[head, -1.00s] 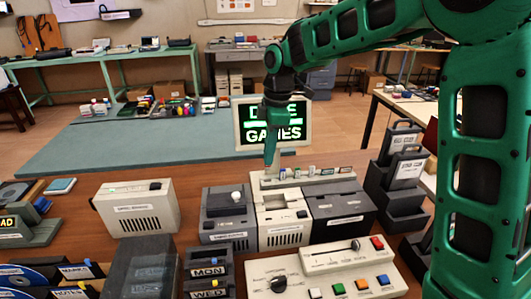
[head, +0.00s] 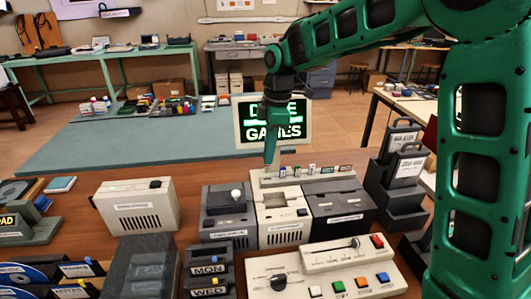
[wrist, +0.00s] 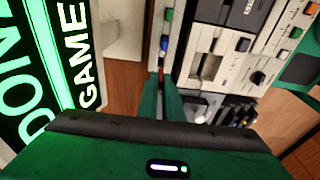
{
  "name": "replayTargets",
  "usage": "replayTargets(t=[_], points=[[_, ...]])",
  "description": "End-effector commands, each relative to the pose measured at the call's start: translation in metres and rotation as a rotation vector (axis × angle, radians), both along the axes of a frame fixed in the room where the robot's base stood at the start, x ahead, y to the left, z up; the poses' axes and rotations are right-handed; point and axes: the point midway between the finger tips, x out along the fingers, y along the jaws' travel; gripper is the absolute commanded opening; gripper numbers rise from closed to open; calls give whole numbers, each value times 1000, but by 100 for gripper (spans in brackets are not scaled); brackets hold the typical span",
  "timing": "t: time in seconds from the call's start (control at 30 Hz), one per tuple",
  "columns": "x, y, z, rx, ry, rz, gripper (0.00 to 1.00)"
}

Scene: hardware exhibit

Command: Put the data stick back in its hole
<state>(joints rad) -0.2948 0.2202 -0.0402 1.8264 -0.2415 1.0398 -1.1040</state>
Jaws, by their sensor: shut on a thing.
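My gripper (head: 268,163) points down at the left end of a long pale rack (head: 262,181) in the head view. Several small coloured data sticks stand in a row along the rack, to the right of the gripper. In the wrist view my gripper (wrist: 161,88) has its green fingers close together around a small red-tipped data stick (wrist: 161,74), in line with a blue stick (wrist: 165,43) and a green stick (wrist: 169,15). The held stick's lower end and its hole are hidden, so I cannot tell how deep it sits.
A monitor (head: 246,107) with green lettering stands behind the gripper. Grey and cream drive units (head: 283,229) stand in front of the rack. A button panel (head: 325,285) is nearer, and dark upright holders (head: 390,199) stand at the right. Bare wooden table shows left of the rack.

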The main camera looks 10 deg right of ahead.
Motion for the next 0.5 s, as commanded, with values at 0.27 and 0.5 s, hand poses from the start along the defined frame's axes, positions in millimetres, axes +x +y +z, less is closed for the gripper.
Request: replayTargets(t=[0.27, 0.5], points=[[0, 0, -8, 0, 1, 0, 0], [0, 0, -17, 0, 0, 0, 0]])
